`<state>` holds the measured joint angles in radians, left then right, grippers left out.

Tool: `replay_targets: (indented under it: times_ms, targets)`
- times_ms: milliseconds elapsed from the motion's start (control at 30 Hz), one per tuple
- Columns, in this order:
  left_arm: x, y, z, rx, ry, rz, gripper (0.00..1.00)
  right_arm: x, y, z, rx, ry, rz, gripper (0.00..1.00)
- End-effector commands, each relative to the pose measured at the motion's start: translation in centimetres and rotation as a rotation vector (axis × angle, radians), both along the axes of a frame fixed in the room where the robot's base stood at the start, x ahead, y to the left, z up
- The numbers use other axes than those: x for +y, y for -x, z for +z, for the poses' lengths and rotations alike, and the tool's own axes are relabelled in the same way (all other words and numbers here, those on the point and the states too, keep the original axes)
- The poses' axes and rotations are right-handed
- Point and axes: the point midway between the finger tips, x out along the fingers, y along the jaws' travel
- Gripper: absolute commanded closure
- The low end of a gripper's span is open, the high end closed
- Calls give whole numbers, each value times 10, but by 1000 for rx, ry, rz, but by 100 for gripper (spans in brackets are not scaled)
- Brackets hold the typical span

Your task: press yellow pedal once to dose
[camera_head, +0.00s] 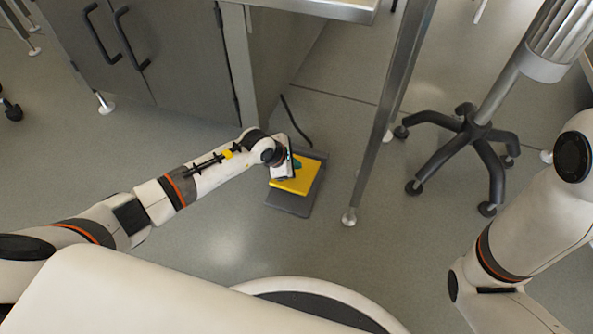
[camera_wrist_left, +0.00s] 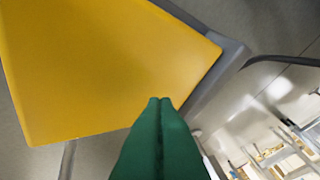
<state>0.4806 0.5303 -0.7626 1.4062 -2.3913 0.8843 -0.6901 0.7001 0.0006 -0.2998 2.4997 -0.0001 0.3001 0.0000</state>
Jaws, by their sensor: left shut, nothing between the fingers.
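The yellow pedal (camera_head: 298,181) sits on a grey base plate (camera_head: 288,201) on the floor, just right of the steel cabinet. My left arm reaches over it from the left, and the left gripper (camera_head: 294,165) is at the pedal's upper part. In the left wrist view the yellow pedal (camera_wrist_left: 100,65) fills the upper left. The green fingertips of my left gripper (camera_wrist_left: 160,102) are together, with nothing between them, and overlap the pedal's lower edge. I cannot tell whether they touch it. My right arm shows at the right, but its gripper is out of view.
A steel cabinet (camera_head: 180,70) stands behind and left of the pedal. A metal table leg (camera_head: 385,120) stands close on its right. A wheeled stand base (camera_head: 474,132) is farther right. A black cable (camera_head: 294,122) runs behind the pedal. The floor in front is clear.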

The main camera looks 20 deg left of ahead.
Motion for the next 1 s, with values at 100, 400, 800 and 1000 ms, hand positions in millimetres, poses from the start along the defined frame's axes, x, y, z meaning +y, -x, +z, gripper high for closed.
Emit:
replay_targets:
  times_ms: [100,400,800,1000]
  targets:
    - [0,1,-4,1,-1,0,100,0,0,-2,0,0,0,64]
    - [0,1,-4,1,-1,0,100,0,0,-1,0,0,0,64]
    - [0,2,-8,1,-1,0,100,0,0,-3,0,0,0,64]
    - [1,3,-11,2,-1,1,100,0,0,-5,0,0,1,64]
